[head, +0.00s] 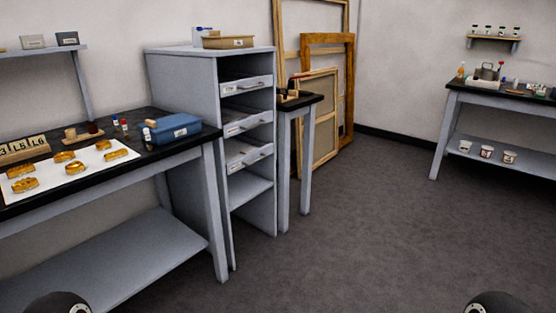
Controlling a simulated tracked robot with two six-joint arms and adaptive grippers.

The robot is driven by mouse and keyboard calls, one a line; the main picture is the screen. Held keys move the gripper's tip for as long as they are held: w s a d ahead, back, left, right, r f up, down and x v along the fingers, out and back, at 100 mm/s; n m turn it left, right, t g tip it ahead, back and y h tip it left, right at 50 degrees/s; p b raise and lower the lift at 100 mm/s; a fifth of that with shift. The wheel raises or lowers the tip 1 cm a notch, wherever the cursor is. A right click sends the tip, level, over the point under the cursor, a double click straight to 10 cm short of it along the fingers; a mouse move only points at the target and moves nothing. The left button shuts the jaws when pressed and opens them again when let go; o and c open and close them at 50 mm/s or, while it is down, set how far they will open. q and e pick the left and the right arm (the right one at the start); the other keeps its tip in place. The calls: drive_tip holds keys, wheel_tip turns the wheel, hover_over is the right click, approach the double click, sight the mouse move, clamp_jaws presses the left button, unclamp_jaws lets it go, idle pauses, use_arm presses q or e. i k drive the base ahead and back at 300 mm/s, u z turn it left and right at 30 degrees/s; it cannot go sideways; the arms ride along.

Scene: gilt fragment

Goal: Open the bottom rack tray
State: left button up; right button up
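A grey rack (186,120) stands left of the middle in the head view, with its open front turned to the right. It holds three trays with pale labelled fronts and bar handles: a top tray (240,86), a middle tray (240,127) and the bottom tray (240,161). The bottom tray's front sits within the rack's opening, and its handle is at the right part of the front. The inside of the tray is mostly hidden. Below it is a bare shelf (249,190). Neither of my grippers is in view; only dark rounded parts of mine show at the bottom edge.
A black-topped bench (110,185) with gilt pieces and a blue box (173,128) stands close left of the rack. A small side table (303,101) stands just right of it, before leaning frames (319,120). The grey floor (350,230) in front is clear.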

sight(235, 161)
drive_tip(key=z, duration=0.4)
drive_tip(key=i, duration=2)
drive_tip(key=u, duration=0.75)
drive_tip(key=k, duration=0.75)
drive_tip(key=u, duration=0.2)
drive_tip(key=i, duration=0.75)
drive_tip(key=z, duration=0.05)
